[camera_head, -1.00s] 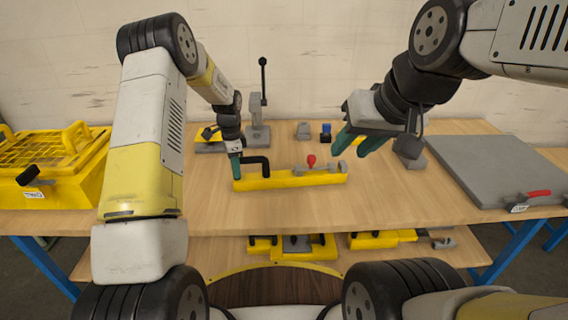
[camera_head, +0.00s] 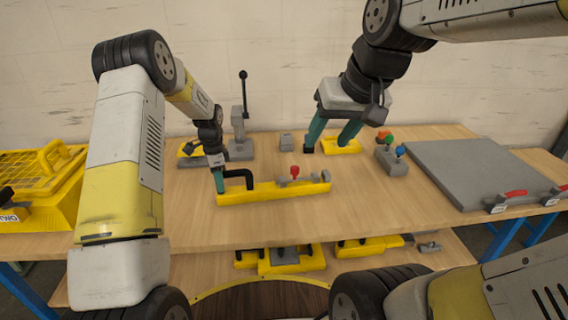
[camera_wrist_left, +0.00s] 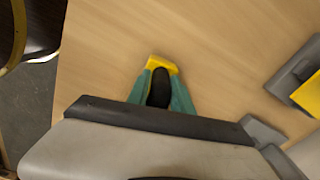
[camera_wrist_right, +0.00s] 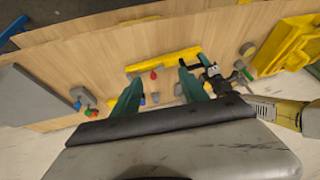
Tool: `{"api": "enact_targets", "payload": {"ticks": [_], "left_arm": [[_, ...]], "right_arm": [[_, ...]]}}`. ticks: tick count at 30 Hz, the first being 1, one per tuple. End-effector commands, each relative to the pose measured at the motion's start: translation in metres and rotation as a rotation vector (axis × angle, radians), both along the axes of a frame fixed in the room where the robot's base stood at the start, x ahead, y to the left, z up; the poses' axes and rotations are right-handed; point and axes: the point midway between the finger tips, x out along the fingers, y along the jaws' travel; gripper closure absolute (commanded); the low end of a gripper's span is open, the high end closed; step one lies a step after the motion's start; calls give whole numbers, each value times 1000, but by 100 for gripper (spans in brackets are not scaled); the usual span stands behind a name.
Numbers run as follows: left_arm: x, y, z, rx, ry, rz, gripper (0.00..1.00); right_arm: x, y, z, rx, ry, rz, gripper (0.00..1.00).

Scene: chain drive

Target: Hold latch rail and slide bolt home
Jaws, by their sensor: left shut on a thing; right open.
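The latch rail (camera_head: 262,192) is a long yellow bar lying on the table, with a black bent handle (camera_head: 240,174) at its left end. A slide bolt with a red knob (camera_head: 295,171) sits on its right half, left of a grey block (camera_head: 323,177) at the right end. My left gripper (camera_head: 219,183) is shut on the black handle, also seen in the left wrist view (camera_wrist_left: 160,88). My right gripper (camera_head: 327,144) is open and empty, above the table beyond the rail. The right wrist view shows the red knob (camera_wrist_right: 154,75) between its fingers, apart from them.
A grey block with coloured knobs (camera_head: 392,162) and a large grey panel (camera_head: 470,172) lie to the right. A lever stand (camera_head: 241,148) and a small grey block (camera_head: 286,141) stand behind the rail. A yellow crate (camera_head: 40,205) is at far left. The table in front of the rail is clear.

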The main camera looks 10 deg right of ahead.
Motion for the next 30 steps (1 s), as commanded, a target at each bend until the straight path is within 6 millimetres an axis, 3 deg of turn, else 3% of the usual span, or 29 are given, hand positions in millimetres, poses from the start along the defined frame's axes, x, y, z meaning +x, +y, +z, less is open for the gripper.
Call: {"api": "enact_targets", "payload": {"ticks": [7,14,20,30], "left_arm": [[1,0,1,0,-2,2,100],[1,0,1,0,-2,1,100],[1,0,1,-1,-1,1,100],[1,0,1,-1,-1,1,100]], "right_arm": [[79,-2,3,-56,100,51,48],[151,-1,-15,-105,188,101,48],[212,2,-49,-147,267,144,48],[294,9,-133,-210,391,215,48]]}}
